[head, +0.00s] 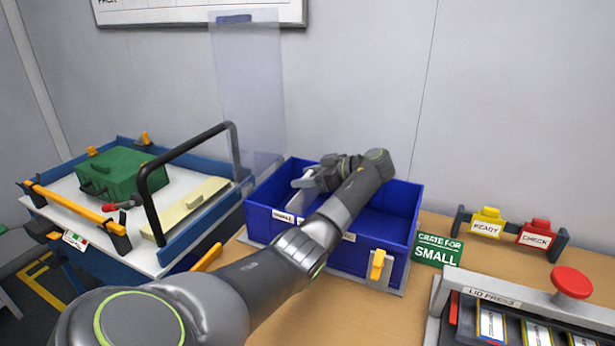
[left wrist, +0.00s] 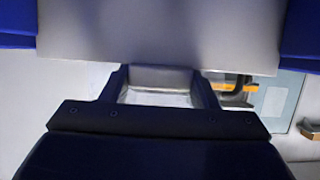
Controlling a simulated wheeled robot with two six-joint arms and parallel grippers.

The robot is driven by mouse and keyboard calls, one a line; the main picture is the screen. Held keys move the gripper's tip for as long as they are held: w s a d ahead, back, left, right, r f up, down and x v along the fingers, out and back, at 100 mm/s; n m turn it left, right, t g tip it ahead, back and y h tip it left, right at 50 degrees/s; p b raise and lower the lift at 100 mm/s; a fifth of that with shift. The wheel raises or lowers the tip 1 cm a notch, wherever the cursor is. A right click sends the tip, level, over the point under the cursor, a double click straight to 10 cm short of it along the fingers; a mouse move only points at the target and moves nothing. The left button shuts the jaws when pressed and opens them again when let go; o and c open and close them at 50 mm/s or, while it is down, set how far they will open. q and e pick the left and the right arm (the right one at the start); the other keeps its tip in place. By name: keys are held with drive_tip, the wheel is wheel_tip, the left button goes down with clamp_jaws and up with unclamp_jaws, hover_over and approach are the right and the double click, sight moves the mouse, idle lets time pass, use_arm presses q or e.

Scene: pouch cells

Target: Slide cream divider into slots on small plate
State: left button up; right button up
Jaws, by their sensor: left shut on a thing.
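My left gripper (head: 318,177) reaches over the blue crate (head: 262,212) and is shut on a pale, thin panel (head: 302,195). The panel is at the left part of the crate, partly hidden by the gripper. In the left wrist view the panel (left wrist: 160,45) is a broad light grey sheet across the top, between blue crate walls. I cannot tell whether it is the cream divider or whether it sits in any slots. A flat cream board (head: 185,210) lies on the cart to the left. My right gripper is not in view.
The blue cart (head: 205,232) holds a green case (head: 120,172) and a black handle bar (head: 190,150). A clear upright sheet (head: 248,90) stands behind.

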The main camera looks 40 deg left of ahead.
sight(307, 192)
use_arm(q)
drive_tip(key=shift+f, duration=0.4)
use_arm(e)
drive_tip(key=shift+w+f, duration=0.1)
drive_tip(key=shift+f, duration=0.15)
use_arm(q)
drive_tip(key=shift+f+b, duration=0.2)
drive_tip(key=shift+b, duration=0.2)
drive_tip(key=shift+f, duration=0.2)
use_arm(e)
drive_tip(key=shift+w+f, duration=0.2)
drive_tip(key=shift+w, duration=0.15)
use_arm(q)
drive_tip(key=shift+f+b, duration=0.2)
drive_tip(key=shift+b, duration=0.15)
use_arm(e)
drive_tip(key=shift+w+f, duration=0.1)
use_arm(q)
drive_tip(key=shift+s+f, duration=0.1)
drive_tip(key=shift+f, duration=0.1)
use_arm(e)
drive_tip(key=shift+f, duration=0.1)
